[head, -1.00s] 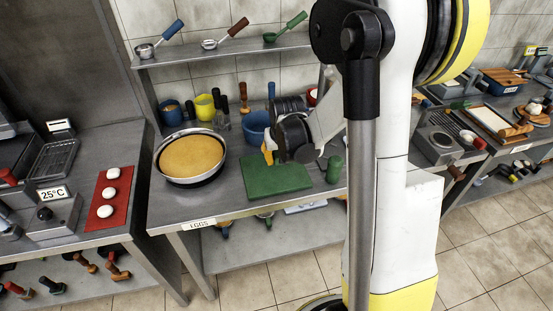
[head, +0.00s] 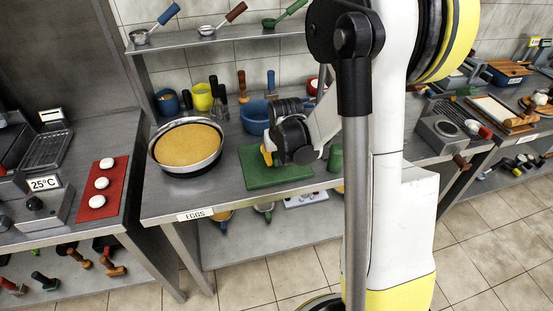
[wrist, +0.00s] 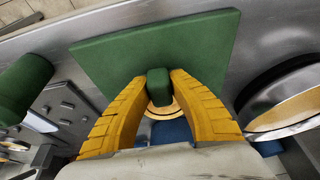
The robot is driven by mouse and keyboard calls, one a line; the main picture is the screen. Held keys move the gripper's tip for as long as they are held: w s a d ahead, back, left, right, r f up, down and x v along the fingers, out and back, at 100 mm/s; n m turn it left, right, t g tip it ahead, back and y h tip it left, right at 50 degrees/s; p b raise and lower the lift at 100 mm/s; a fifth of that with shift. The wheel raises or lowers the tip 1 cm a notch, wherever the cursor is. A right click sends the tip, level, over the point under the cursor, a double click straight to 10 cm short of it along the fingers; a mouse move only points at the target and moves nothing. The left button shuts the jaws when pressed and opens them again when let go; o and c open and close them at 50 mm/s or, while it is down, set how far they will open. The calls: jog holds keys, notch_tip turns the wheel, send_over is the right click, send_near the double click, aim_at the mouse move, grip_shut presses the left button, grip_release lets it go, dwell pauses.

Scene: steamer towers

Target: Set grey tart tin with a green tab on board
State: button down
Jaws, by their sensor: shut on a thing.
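The green board (head: 262,181) lies flat on the counter; it fills the upper middle of the wrist view (wrist: 110,58). My gripper (head: 267,156) is over the board, toward its far side. In the wrist view, its yellow fingers (wrist: 160,80) are shut on a green tab (wrist: 158,90) between the tips. Under the tab, part of a round tart tin (wrist: 160,110) with a tan filling shows; the fingers hide the rest. In the head view my gripper hides the tin. I cannot tell whether the tin touches the board.
A large pan with a yellow filling (head: 187,146) stands left of the board. A green cylinder (head: 335,158) stands close on the right. A blue bowl (head: 254,117) is behind. A shelf (head: 220,36) with ladles hangs above the back. Bare counter lies in front of the pan.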

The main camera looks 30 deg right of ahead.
jog(key=shift+f+b, duration=0.45)
jog(key=shift+f, duration=0.05)
jog(key=c, duration=1.2)
grip_release()
jog(key=shift+c, duration=0.2)
jog(key=shift+r, duration=0.1)
jog(key=v, duration=1.2)
